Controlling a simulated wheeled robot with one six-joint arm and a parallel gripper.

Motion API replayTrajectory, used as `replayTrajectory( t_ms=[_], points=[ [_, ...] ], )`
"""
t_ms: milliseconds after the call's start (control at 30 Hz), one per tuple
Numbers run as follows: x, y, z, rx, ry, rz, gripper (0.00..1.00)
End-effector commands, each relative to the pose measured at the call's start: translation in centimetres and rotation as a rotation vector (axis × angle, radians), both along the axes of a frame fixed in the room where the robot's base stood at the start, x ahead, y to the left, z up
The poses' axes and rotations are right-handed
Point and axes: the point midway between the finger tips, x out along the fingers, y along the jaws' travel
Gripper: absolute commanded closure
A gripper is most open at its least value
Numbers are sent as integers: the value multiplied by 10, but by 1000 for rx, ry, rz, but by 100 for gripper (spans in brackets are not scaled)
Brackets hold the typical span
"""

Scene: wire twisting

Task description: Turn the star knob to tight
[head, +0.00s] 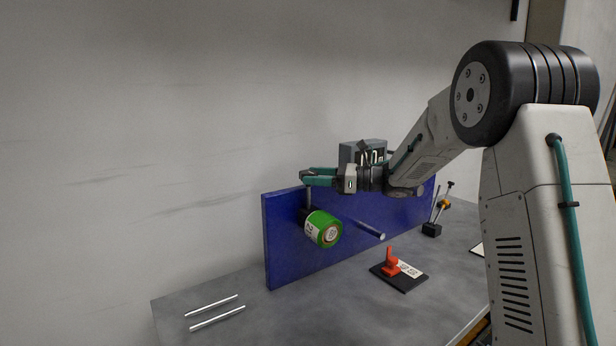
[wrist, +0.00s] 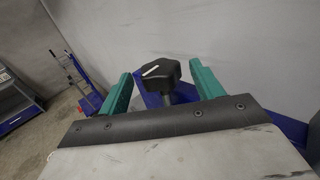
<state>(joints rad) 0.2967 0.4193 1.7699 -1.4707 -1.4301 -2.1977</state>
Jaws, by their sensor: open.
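The star knob (wrist: 163,73) is black with a white pointer line on its top, and it sits on a short post. In the wrist view it stands between the two teal fingers of my gripper (wrist: 160,71), with a gap on each side. The white line slants up to the right. In the head view my gripper (head: 305,177) is level above the blue panel, at its left part. The knob is hidden there behind the fingers; a thin post shows just below them. My gripper is open and holds nothing.
The blue panel (head: 283,240) stands upright on the grey table and carries a green roll (head: 323,229) and a metal rod (head: 369,230). A grey box (head: 350,152) is behind my gripper.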

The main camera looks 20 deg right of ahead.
Motion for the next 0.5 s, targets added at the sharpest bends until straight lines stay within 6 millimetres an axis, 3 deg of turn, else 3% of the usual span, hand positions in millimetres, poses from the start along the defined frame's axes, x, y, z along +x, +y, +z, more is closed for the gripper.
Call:
replayTrajectory(
  t_ms=[200,500],
  points=[
    [9,19,0,0,1,0,34],
    [11,20,0,0,1,-2,37]
  ],
)
